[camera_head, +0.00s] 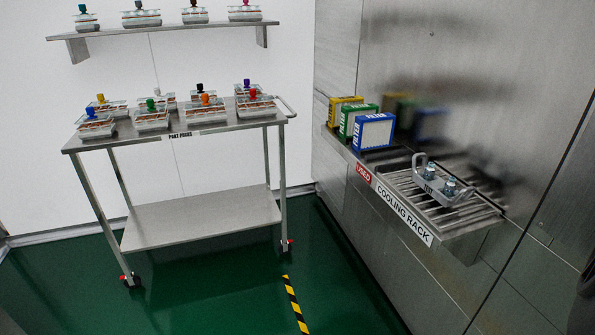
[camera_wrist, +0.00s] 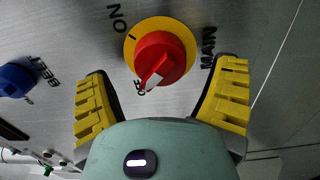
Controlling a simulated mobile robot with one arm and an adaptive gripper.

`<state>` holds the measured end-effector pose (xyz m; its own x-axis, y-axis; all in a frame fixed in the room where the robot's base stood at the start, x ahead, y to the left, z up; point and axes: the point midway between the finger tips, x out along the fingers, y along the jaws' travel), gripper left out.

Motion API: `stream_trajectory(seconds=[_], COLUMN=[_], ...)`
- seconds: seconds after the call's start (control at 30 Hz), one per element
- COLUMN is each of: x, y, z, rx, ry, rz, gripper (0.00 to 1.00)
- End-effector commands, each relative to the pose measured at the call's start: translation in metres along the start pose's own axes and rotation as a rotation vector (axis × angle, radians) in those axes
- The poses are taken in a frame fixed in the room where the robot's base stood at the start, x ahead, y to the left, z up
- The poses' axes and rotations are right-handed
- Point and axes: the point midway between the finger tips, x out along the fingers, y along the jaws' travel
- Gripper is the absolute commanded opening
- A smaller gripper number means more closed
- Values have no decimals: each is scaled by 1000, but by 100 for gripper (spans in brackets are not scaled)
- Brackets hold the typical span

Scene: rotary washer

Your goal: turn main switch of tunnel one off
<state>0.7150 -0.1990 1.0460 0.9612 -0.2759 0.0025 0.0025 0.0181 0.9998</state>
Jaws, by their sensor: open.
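The main switch (camera_wrist: 163,60) shows in the wrist view as a red rotary knob on a round yellow plate (camera_wrist: 140,30), on a grey metal panel. Black lettering reads ON at its upper left, MAIN at its right, and a small, partly hidden OFF at its lower left. The knob's white-marked end points down and left, beside the OFF lettering. My gripper (camera_wrist: 165,75) is open, its yellow fingers on either side of the knob, with visible gaps to both. The head view does not show the switch or my gripper.
A blue knob (camera_wrist: 16,80) sits left of the switch. In the head view, a steel cart (camera_head: 190,215) holds several trays under a wall shelf (camera_head: 170,26). A cooling rack (camera_head: 455,215) juts from the metal wall, with coloured filters (camera_head: 373,132). Green floor lies open in front.

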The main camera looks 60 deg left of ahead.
Motion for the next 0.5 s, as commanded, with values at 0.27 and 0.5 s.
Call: stream_trajectory(seconds=[0.27,0.5], x=[-36,-70], y=[-1,-2], z=[0,1], rx=[1,2], ry=[0,-2], rz=[-2,-5], gripper=[85,85])
